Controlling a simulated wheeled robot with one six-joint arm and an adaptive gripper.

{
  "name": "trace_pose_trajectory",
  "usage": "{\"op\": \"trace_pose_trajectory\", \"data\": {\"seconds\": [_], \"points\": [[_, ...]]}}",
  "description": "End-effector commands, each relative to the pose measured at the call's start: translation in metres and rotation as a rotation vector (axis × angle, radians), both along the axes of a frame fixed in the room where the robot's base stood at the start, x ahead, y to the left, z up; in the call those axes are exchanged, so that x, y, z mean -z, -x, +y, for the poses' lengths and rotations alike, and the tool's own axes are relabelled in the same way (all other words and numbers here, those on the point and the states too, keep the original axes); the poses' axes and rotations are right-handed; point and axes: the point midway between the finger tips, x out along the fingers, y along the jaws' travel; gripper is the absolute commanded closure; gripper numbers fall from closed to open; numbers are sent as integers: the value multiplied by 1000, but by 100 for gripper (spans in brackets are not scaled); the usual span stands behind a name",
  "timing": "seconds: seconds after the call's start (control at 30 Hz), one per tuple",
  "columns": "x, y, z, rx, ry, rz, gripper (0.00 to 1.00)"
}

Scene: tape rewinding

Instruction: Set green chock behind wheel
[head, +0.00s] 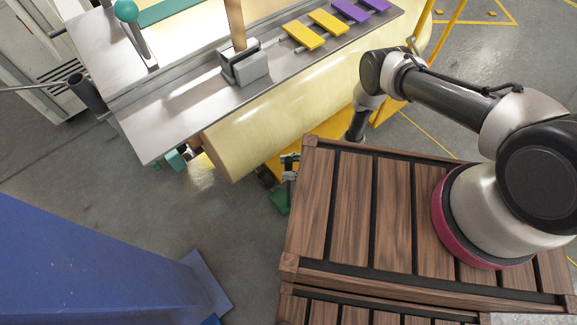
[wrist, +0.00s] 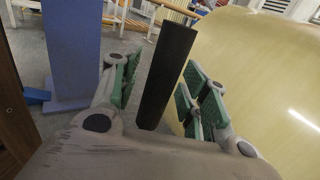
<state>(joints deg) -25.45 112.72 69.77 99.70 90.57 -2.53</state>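In the head view, a small green block, likely the green chock (head: 280,201), sits low beside the left edge of the wooden deck. A dark round shape, likely a wheel (head: 266,176), shows just left of it and above. My gripper (head: 290,168) appears small above the green block, partly hidden by the deck corner. In the wrist view, my gripper (wrist: 158,88) has its green-padded fingers apart. A black upright bar (wrist: 168,72) stands between them, with a gap at the left pad and close to the right pad. I cannot tell whether it belongs to the chock.
A large cream roll (head: 300,115) lies under a metal table (head: 165,110); it fills the right of the wrist view (wrist: 255,70). A blue column (head: 90,265) stands at left. The wooden deck (head: 350,200) borders the gripper. Grey floor between column and deck is clear.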

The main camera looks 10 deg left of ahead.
Motion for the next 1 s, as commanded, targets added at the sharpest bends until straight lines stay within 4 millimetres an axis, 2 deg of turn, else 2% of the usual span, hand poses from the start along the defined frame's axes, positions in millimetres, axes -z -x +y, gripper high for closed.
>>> {"op": "trace_pose_trajectory", "data": {"seconds": [0.27,0.37,0.73,0.9,1.0], "points": [[-3,-1,-1,1,0,0,55],[-2,-5,-13,4,0,0,55],[-2,-26,-90,5,0,0,55],[-2,-32,-110,2,0,0,55],[-2,-33,-115,0,0,0,55]]}}
